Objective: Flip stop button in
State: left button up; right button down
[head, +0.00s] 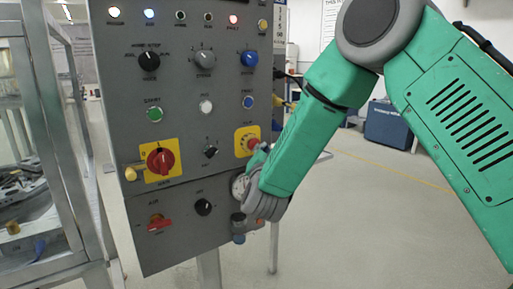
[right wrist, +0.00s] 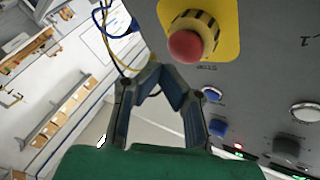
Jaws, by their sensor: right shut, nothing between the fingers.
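The stop button is a red mushroom head on a yellow plate (head: 241,138) at the right edge of the grey control panel. A gap shows between tips and button in that view; depth is hard to judge. In the head view my green arm hides most of the fingers beside the button. My left gripper is not in view.
The panel (head: 183,108) holds several knobs, lamps and buttons. A red rotary switch (head: 160,160) on yellow sits at its left. A metal frame stands left of it. Loose blue and yellow cables (right wrist: 108,38) hang near the panel edge.

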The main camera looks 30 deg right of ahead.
jog(key=shift+s+d, duration=0.2)
jog(key=shift+s, duration=2.3)
jog(key=shift+f, duration=0.1)
